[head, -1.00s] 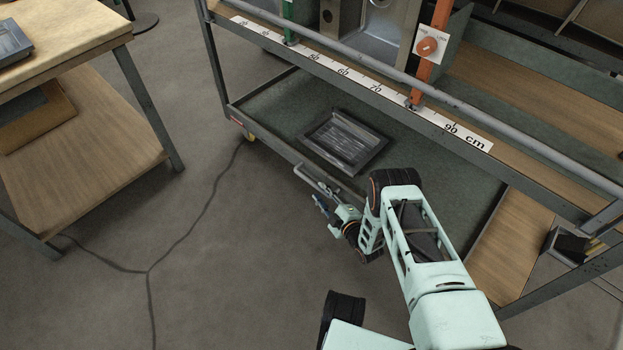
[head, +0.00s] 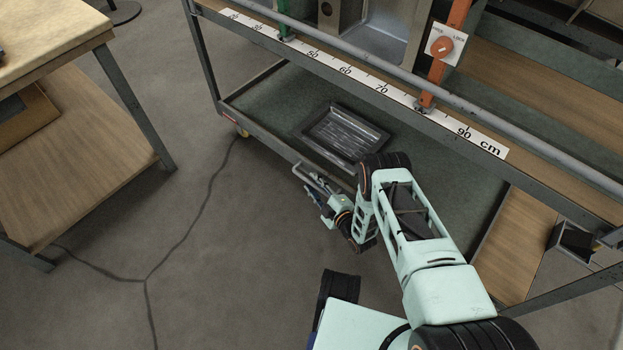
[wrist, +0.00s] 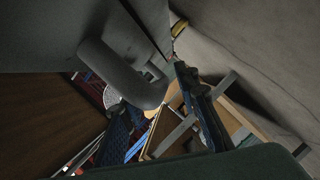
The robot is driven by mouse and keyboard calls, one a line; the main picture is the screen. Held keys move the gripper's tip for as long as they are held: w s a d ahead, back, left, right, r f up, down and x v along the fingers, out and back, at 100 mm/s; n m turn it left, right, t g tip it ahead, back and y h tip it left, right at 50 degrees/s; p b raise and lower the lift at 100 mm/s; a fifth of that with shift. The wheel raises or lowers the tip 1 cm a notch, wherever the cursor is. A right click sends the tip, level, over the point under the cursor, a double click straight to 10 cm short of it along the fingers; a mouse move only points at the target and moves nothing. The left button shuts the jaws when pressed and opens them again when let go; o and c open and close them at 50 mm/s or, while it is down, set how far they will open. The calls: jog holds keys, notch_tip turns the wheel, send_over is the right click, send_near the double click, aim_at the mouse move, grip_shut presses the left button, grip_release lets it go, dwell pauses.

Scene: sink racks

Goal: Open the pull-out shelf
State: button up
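The pull-out shelf (head: 440,191) is the dark green low deck under the rack's upper level. Its grey bar handle (head: 312,180) sticks out from the front edge. My gripper (head: 317,196) is at the handle, low above the floor. In the wrist view the bent handle bar (wrist: 128,76) is close up, its end reaching toward the space between the two blue fingers. The fingers stand apart, so my gripper is open. I cannot tell whether either finger touches the bar. The shelf's front face fills the upper left there.
A dark tray (head: 345,134) lies on the shelf. Above are the rack's grey rail (head: 380,65), a scale strip (head: 385,91) and an orange post with a knob (head: 441,46). A wooden table (head: 75,175) stands left. The floor (head: 215,245) before the shelf is clear.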

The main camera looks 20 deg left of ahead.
jog(key=shift+w+a, duration=0.1)
jog(key=shift+a, duration=0.05)
jog(key=shift+c, duration=0.6)
grip_shut()
